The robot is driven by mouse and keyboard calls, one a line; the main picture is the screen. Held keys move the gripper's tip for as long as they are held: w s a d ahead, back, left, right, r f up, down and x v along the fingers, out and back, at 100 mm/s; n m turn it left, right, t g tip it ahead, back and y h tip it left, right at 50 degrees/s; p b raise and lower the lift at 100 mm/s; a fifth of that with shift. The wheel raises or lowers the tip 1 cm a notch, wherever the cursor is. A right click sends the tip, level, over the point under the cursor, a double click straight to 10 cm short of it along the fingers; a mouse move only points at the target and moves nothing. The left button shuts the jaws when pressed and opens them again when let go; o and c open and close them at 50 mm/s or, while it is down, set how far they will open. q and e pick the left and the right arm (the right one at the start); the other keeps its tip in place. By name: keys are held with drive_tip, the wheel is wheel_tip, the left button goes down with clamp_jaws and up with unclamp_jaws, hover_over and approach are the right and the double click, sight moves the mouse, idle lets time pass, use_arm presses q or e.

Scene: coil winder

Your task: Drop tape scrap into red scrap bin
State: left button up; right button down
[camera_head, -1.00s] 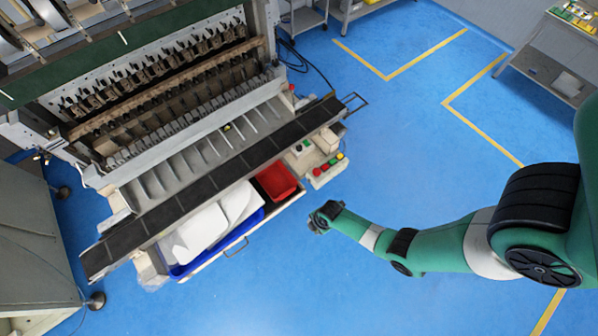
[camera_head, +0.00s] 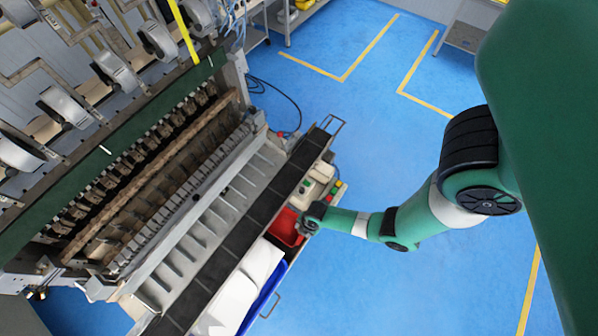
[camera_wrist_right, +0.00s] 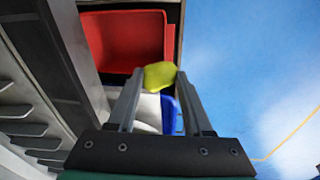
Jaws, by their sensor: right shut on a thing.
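The tape scrap (camera_wrist_right: 159,76) is a small yellow piece pinched between the fingertips of my right gripper (camera_wrist_right: 158,82) in the right wrist view. The red scrap bin (camera_wrist_right: 122,42) is open and empty where it shows, just beyond the fingertips in that view. In the head view the red bin (camera_head: 284,228) sits in the drawer beside the machine, and my right gripper (camera_head: 305,222) is over or beside its right edge. The scrap is too small to make out in the head view. My left gripper is not in view.
White material (camera_head: 262,262) and a blue tray (camera_head: 266,301) lie in the drawer next to the red bin. A dark rail (camera_head: 237,235) runs along the machine. A button box (camera_head: 333,191) stands near the bin. The blue floor to the right is clear.

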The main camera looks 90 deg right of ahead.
drive_tip(key=w+d+f+b, duration=0.2)
drive_tip(key=w+f+b, duration=0.2)
drive_tip(key=f+b, duration=0.2)
drive_tip(key=shift+w+d, duration=0.3)
drive_tip(key=shift+d, duration=0.1)
drive_tip(key=shift+c, duration=1.2)
unclamp_jaws()
